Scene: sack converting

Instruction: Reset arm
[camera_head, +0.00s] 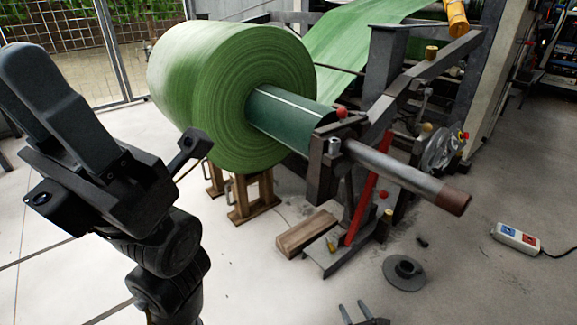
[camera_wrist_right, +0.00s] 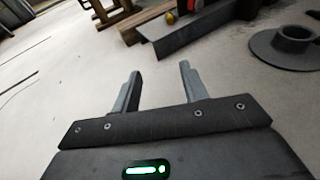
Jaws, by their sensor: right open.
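My right gripper (camera_head: 354,309) shows at the bottom edge of the head view, with two grey fingers pointing up into the picture. In the right wrist view its fingers (camera_wrist_right: 158,88) stand apart with only bare floor between them, so it is open and empty. It is above the floor, in front of the machine's foot. My left arm stands raised and bent at the left of the head view, in front of part of the floor and fence. I cannot make out its fingers there.
A large green roll (camera_head: 215,100) on a shaft (camera_head: 405,175) feeds the machine. Below are a wooden stand (camera_head: 250,198), a wooden block (camera_head: 306,233) and a dark flanged disc (camera_head: 404,272). A switch box (camera_head: 516,238) lies at right. The front floor is mostly clear.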

